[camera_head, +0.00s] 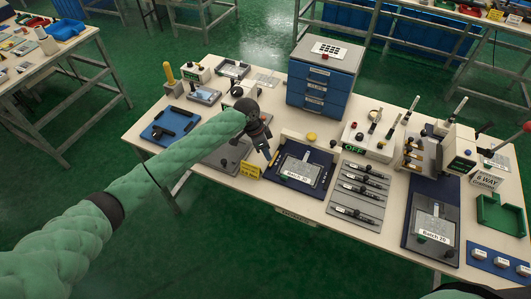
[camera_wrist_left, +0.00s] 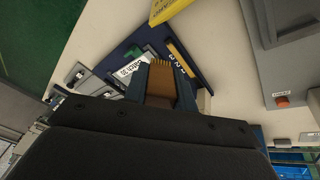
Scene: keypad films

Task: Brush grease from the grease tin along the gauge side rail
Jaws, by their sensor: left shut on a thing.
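A yellow round thing (camera_head: 311,136) at the board's back may be the grease tin. My right gripper is not in view.
A yellow sign (camera_head: 248,170) stands beside the gripper. A blue drawer cabinet (camera_head: 322,85) stands behind. A pen tray (camera_head: 357,190) and a second "Batch 20" board (camera_head: 409,233) lie to the right. A blue tray (camera_head: 172,126) lies at the left.

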